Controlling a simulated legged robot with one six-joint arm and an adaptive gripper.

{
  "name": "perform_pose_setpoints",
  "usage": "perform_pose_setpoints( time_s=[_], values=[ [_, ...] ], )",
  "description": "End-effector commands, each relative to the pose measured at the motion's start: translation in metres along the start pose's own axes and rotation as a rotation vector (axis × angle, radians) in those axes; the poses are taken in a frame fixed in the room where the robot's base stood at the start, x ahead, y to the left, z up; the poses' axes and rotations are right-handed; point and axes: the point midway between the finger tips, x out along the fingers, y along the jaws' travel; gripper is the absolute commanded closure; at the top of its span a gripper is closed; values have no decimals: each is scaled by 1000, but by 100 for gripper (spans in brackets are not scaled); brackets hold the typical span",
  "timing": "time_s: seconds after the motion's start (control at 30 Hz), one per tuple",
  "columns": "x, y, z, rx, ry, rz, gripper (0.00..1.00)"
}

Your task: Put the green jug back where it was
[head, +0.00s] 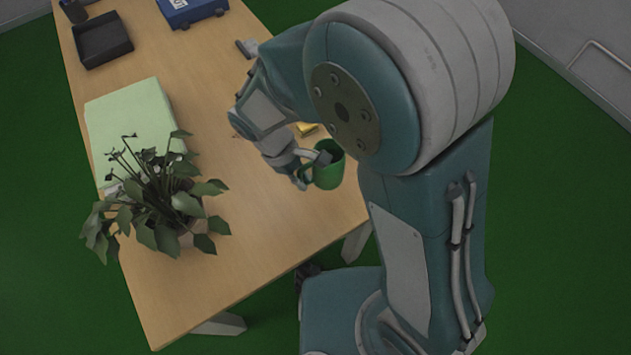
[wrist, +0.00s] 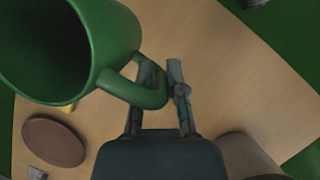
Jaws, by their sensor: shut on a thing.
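The green jug (head: 329,166) is by the right edge of the table in the head view, partly hidden by my arm. In the wrist view the jug (wrist: 105,40) fills the upper left, its dark open mouth facing the camera. My gripper (head: 300,176) is at the jug's handle. In the wrist view my gripper (wrist: 164,85) has its fingers on either side of the handle and is shut on it. I cannot tell whether the jug's base touches the table.
A leafy potted plant (head: 160,200) stands on the table (head: 265,250), left of my gripper. A pale green box (head: 130,120), a black tray (head: 102,40) and a blue case (head: 190,10) lie farther back. A yellow item (head: 307,128) and brown disc (wrist: 52,142) are near the jug.

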Motion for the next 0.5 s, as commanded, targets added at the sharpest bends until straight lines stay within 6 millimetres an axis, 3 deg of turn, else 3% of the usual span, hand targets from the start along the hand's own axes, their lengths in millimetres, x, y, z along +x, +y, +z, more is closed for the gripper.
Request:
perform_pose_setpoints(
  time_s=[0.13, 0.5],
  values=[
    [26, 17, 1, 3, -2, -4, 100],
    [56, 32, -7, 0, -3, -2, 100]
  ],
)
